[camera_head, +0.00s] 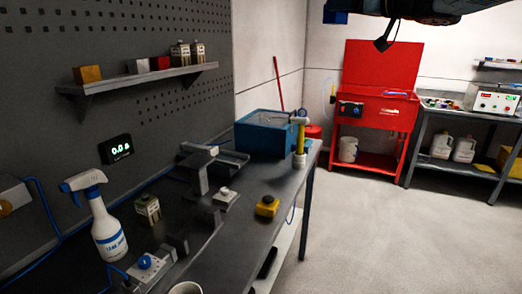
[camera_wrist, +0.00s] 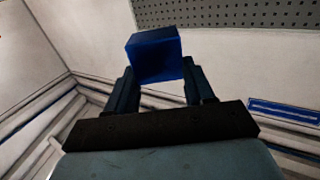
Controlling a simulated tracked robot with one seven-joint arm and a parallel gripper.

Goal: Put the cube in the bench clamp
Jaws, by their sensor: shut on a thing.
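A blue cube (camera_wrist: 154,57) sits between the two fingers of my gripper (camera_wrist: 157,80) in the wrist view. The gripper is shut on it, and the cube sticks out past the fingertips. In the head view a blue block, seemingly this cube (camera_head: 335,14), shows at the top edge beside my dark arm, high above the floor and right of the bench. A grey metal fixture (camera_head: 201,172) with an upright and a top arm stands on the dark bench (camera_head: 215,250). It looks like the bench clamp, but I cannot tell its jaws clearly.
A shelf (camera_head: 140,80) juts from the wall. Floor right of the bench is clear.

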